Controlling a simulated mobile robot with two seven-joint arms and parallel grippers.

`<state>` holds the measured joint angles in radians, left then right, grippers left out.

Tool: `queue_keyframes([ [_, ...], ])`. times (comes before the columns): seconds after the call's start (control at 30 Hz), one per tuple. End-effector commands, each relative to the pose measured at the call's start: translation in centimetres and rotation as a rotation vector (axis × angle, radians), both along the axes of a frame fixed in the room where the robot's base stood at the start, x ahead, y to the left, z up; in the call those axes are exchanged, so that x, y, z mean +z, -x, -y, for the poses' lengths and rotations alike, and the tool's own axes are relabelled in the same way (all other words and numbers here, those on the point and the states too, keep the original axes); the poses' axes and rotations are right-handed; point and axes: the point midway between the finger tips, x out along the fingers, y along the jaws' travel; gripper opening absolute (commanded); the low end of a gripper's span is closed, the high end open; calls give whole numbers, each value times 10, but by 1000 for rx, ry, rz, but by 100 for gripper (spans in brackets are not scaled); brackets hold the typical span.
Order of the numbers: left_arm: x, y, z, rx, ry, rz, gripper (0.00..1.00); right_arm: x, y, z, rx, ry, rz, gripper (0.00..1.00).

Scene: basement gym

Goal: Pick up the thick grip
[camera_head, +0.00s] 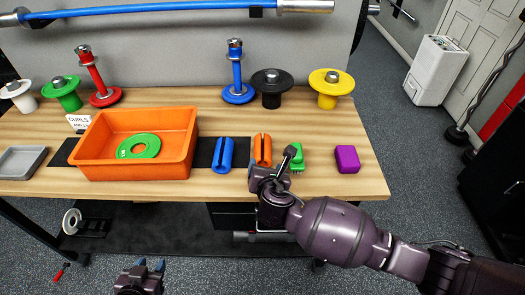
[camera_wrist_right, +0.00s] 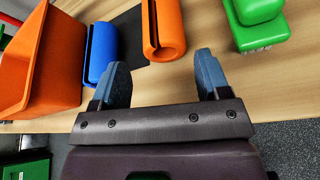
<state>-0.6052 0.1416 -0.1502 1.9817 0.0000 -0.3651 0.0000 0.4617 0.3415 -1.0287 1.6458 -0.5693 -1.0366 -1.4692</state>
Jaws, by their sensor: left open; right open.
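Two slotted cylinders that look like thick grips lie side by side near the table's front edge: a blue grip (camera_head: 223,154) and an orange grip (camera_head: 262,148). In the right wrist view the blue grip (camera_wrist_right: 102,52) is at upper left and the orange grip (camera_wrist_right: 165,32) is at top centre. My right gripper (camera_head: 272,167) is open and empty over the front edge, close to the orange grip and hiding part of its near end in the head view. In its wrist view the orange grip lies ahead, between the spread fingers (camera_wrist_right: 160,72). My left gripper (camera_head: 150,265) is open and empty, low in front of the table.
An orange bin (camera_head: 94,165) holding a green disc (camera_head: 138,146) stands left of the grips. A green brush (camera_head: 298,160) and a purple block (camera_head: 347,159) lie to the right. Weight plates and posts line the back. The table's right front corner is bare.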

Motion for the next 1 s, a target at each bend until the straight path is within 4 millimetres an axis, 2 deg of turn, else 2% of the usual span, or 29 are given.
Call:
queue_keyframes([
  [0.27,0,-1,0,0,0,1,43,-6,-15,-2,0,-2,-1,69],
  [0.63,-2,-1,0,0,0,3,43,-24,-52,-4,-2,-3,-1,69],
  [1.0,-2,-2,0,0,0,5,43,-27,-59,-5,-1,-4,-2,69],
])
